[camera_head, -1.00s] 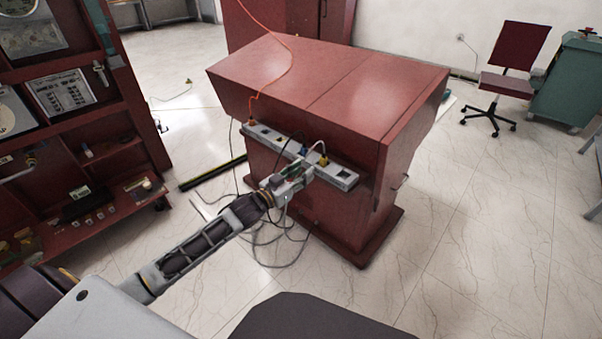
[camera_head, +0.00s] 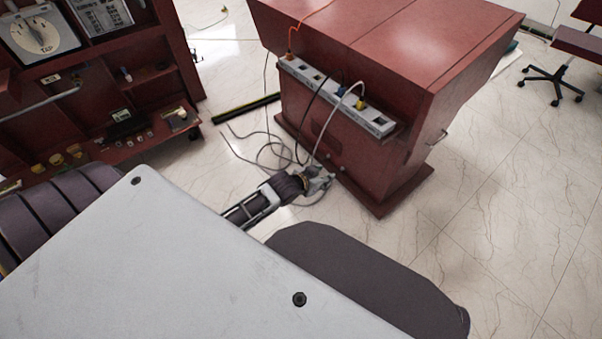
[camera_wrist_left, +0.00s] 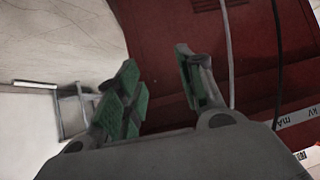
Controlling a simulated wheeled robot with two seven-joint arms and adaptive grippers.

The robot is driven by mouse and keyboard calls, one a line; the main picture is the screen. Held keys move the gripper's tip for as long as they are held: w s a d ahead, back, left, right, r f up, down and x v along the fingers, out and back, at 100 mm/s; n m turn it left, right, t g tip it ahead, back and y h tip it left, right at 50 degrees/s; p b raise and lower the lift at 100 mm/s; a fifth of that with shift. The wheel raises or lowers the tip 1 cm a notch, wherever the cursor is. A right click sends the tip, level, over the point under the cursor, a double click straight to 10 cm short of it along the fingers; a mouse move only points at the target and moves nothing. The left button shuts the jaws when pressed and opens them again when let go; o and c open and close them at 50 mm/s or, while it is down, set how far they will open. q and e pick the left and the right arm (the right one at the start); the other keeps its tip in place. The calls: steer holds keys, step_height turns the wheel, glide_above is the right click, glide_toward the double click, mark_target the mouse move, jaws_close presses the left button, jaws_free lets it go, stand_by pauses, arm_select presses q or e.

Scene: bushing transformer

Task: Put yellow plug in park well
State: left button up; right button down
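The yellow plug (camera_head: 360,103), with a white cable looping from its top, sits in the grey socket strip (camera_head: 345,107) on the front of the red cabinet. A blue plug (camera_head: 340,88) is just left of it, and an orange plug (camera_head: 289,56) is at the strip's left end. The wells (camera_head: 380,122) to the right of the yellow plug look empty. I cannot tell which well is the park well. My left gripper (camera_head: 326,180) is below the strip, apart from the plugs. In the left wrist view its green-padded fingers (camera_wrist_left: 157,72) are spread, with nothing between them.
The red cabinet (camera_head: 400,60) stands behind the gripper. Loose cables (camera_head: 265,150) hang and lie on the floor beside my left arm. A red rack (camera_head: 150,70) with instruments stands at the left. The tiled floor at the right (camera_head: 500,210) is clear.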

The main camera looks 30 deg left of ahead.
arm_select(q)
steer(key=s+d+f+g, duration=0.2)
steer(key=s+f+g, duration=0.2)
steer(key=s, duration=0.6)
steer(key=s+d+f+g, duration=0.3)
steer(key=s+f, duration=0.4)
steer(key=s, duration=0.4)
steer(key=shift+s+g+y, duration=0.15)
steer(key=shift+g+y, duration=0.15)
steer(key=shift+g, duration=0.4)
